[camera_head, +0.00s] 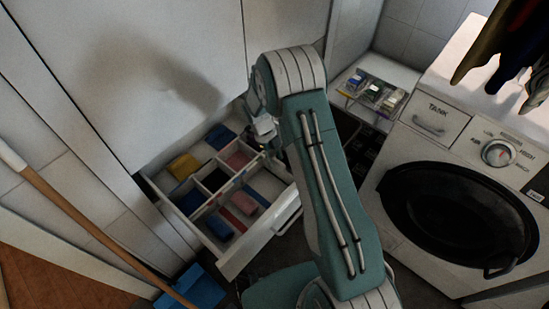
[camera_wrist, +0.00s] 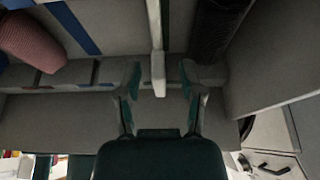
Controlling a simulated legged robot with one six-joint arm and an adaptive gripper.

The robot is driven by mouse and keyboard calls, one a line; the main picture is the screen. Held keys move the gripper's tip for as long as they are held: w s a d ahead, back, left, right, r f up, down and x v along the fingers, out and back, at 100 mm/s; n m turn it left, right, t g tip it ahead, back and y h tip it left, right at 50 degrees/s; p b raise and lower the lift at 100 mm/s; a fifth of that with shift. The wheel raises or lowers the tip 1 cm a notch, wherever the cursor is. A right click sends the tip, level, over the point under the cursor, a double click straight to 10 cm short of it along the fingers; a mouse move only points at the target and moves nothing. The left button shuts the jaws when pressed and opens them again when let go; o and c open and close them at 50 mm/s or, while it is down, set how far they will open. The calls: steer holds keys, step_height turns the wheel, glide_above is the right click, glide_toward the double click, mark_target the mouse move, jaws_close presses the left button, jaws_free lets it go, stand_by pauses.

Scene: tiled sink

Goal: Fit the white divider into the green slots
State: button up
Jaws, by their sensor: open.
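A white divider (camera_wrist: 157,45) shows in the wrist view as a narrow upright strip, its near end between my fingertips. My gripper (camera_wrist: 160,78) is open, with a finger on each side of that end and a visible gap on both sides. In the head view my gripper (camera_head: 268,140) is over the right back part of the open drawer (camera_head: 240,258), partly hidden by my arm. White partitions (camera_head: 215,196) cross inside the drawer; I cannot tell which one is the divider. I cannot make out the green slots clearly in either view.
Folded cloths lie in the drawer compartments, including a yellow one (camera_head: 184,166) and a pink one (camera_head: 243,203). A washing machine (camera_head: 440,150) stands at right. A clear tray of small items (camera_head: 375,93) is behind my arm. A broom handle (camera_head: 90,230) leans at left.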

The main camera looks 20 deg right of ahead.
steer(key=v, duration=1.1)
steer(key=s+r+n+t, duration=0.1)
steer(key=s+r+n, duration=0.1)
steer(key=r+n, duration=0.35)
steer(key=s+r+n+t, duration=0.1)
steer(key=s+r+n, duration=0.1)
steer(key=r, duration=0.6)
steer(key=s+d+r+n+t+y, duration=0.1)
steer(key=s+r+n+t, duration=0.2)
steer(key=s+r+n, duration=0.3)
steer(key=s+d+r+n+t+y, duration=0.1)
steer(key=s+r+n+t, duration=0.3)
steer(key=s+n, duration=1.1)
steer(key=s+r, duration=0.2)
steer(key=s, duration=0.1)
steer(key=shift+s+n, duration=0.3)
steer(key=shift+n, duration=0.05)
